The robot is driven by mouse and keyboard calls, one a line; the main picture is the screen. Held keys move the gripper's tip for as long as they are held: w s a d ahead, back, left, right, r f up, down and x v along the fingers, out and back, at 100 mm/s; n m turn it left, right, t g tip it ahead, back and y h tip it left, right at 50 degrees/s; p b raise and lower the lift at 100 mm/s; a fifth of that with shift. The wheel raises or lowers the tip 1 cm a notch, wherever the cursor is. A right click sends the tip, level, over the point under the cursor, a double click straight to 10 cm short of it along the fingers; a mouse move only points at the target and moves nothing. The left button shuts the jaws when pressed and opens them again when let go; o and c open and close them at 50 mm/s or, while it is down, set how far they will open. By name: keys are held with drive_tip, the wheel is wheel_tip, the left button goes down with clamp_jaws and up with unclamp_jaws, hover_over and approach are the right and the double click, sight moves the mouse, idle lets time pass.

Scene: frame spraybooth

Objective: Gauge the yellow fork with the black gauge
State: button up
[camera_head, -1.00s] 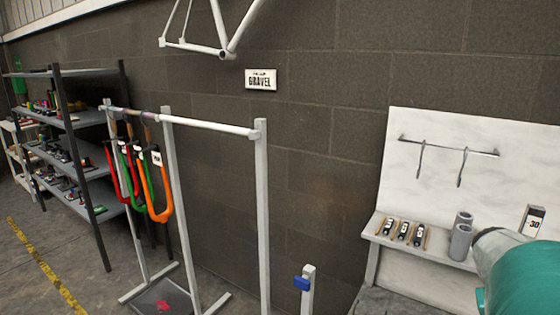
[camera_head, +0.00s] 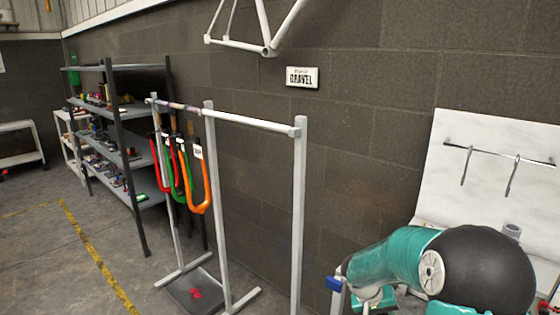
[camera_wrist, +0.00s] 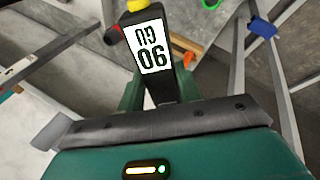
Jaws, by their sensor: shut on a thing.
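In the wrist view my gripper (camera_wrist: 159,88) is shut on the black gauge (camera_wrist: 151,48), a dark block with a white label bearing large black characters. A small yellow patch (camera_wrist: 137,5) shows at its far end; I cannot tell whether it is part of the gauge or the yellow fork. In the head view several forks hang from the rail at the rack's left end, among them a red one (camera_head: 160,165), a green one (camera_head: 172,180) and an orange one (camera_head: 204,190). No yellow fork can be made out there. My gripper is hidden in the head view.
A grey rack (camera_head: 299,200) stands mid-scene, with a tray (camera_head: 190,300) at its foot. A low post has a blue top (camera_head: 334,283). A white panel (camera_head: 470,185) with hooks is at right. Dark shelves (camera_head: 118,130) hold small parts. Open floor lies at left.

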drive_tip(key=w+a+f+n+t, duration=0.1)
drive_tip(key=w+a+f, duration=0.1)
drive_tip(key=a+f, duration=0.45)
drive_tip(key=w+a+f+n, duration=0.2)
drive_tip(key=a+f, duration=0.2)
drive_tip(key=a, duration=0.6)
drive_tip(key=s+a+r+n+t+y, duration=0.1)
drive_tip(key=a+r+n+t, duration=0.4)
drive_tip(key=r, duration=0.6)
drive_tip(key=a+r+n, duration=0.3)
drive_tip(key=r+n, duration=0.4)
drive_tip(key=r, duration=0.3)
drive_tip(key=s+a+r+n+t+y, duration=0.1)
drive_tip(key=a+r+n+t, duration=0.4)
drive_tip(key=r, duration=0.6)
drive_tip(key=s+a+r+n+t+y, duration=0.1)
drive_tip(key=s+r+n+t, duration=0.1)
drive_tip(key=s+r+n, duration=0.7)
drive_tip(key=s+a+r+n+t+y, duration=0.1)
drive_tip(key=s+r+n+t+y, duration=0.1)
drive_tip(key=s+r+n, duration=0.8)
drive_tip(key=shift+a+r+t+y, duration=0.35)
drive_tip(key=shift+r+t, duration=0.35)
drive_tip(key=shift+r, duration=1.7)
